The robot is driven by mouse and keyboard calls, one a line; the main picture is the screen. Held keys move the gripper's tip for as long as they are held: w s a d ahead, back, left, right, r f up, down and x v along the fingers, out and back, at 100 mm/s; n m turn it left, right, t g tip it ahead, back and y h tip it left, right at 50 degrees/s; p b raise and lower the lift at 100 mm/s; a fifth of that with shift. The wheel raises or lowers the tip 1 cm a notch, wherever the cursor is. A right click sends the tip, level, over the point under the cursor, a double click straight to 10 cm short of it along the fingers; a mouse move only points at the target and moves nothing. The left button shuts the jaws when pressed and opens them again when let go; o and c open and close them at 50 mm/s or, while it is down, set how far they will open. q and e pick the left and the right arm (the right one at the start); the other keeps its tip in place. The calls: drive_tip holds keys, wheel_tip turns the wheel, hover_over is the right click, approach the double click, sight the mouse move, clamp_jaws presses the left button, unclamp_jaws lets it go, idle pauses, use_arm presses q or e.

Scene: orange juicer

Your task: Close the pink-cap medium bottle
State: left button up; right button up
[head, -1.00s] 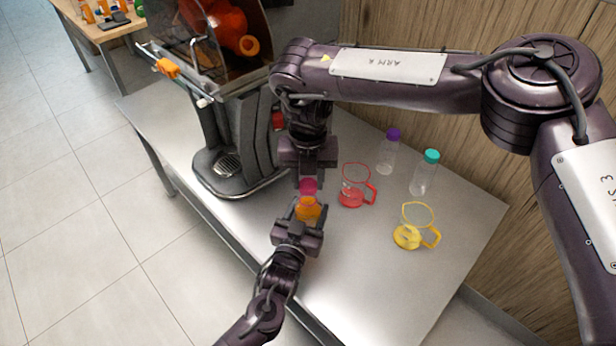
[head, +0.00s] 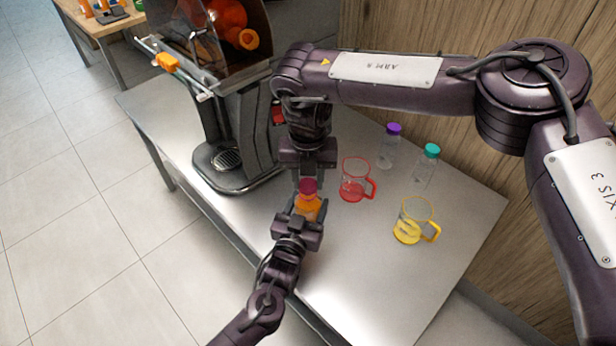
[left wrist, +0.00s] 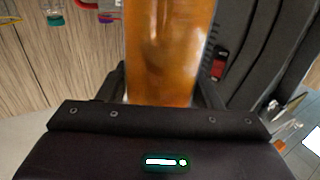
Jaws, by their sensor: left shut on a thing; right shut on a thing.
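The medium bottle (head: 307,208) holds orange juice and stands upright between my two grippers in the head view. My left gripper (head: 303,213) is shut on the bottle's body; the bottle fills the middle of the left wrist view (left wrist: 168,50). The pink cap (head: 308,186) sits at the top of the bottle, seemingly touching its neck. My right gripper (head: 308,178) comes from above and is shut on the pink cap. Whether the cap's thread is engaged cannot be seen.
A juicer (head: 235,130) stands at the left of the metal table (head: 370,285). A red-handled jug (head: 355,180), a yellow-handled jug (head: 412,222), a purple-capped bottle (head: 390,148) and a teal-capped bottle (head: 426,168) stand to the right. The table's front right is clear.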

drive_tip(key=shift+f, duration=0.55)
